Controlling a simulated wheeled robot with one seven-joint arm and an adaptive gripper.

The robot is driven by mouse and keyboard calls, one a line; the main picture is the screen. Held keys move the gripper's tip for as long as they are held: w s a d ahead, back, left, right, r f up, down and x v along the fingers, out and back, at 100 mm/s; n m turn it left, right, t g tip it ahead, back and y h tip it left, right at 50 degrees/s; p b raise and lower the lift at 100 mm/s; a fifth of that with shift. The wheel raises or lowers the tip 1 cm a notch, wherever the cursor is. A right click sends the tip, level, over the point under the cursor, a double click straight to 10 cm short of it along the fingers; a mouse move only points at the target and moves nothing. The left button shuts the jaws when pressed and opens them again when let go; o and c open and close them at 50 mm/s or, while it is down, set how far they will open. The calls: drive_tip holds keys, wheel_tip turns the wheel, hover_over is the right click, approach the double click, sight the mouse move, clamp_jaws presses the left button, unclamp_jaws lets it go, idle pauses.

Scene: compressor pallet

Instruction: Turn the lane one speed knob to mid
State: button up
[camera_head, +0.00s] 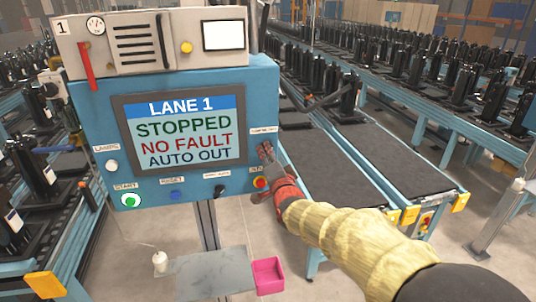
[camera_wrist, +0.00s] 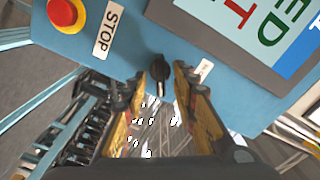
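The blue lane one panel (camera_head: 95,150) stands at left in the head view, its screen (camera_head: 180,132) reading LANE 1, STOPPED, NO FAULT, AUTO OUT. In the wrist view a small black knob (camera_wrist: 160,68) sits on the panel above the STOP button, beside a small label too blurred to read. My gripper (camera_wrist: 155,88) is open, its two yellow-and-black fingers on either side of the knob. In the head view my gripper (camera_head: 265,152) is at the panel's right edge and hides the knob.
The red STOP button (camera_wrist: 63,12) is near my gripper and also shows in the head view (camera_head: 260,183). A black selector (camera_head: 219,191), a blue button (camera_head: 176,195) and a green START button (camera_head: 131,200) line the lower panel. Conveyor lanes (camera_head: 345,170) lie right. A pink bin (camera_head: 268,276) stands below.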

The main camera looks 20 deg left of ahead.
drive_tip(key=shift+c, duration=1.1)
clamp_jaws()
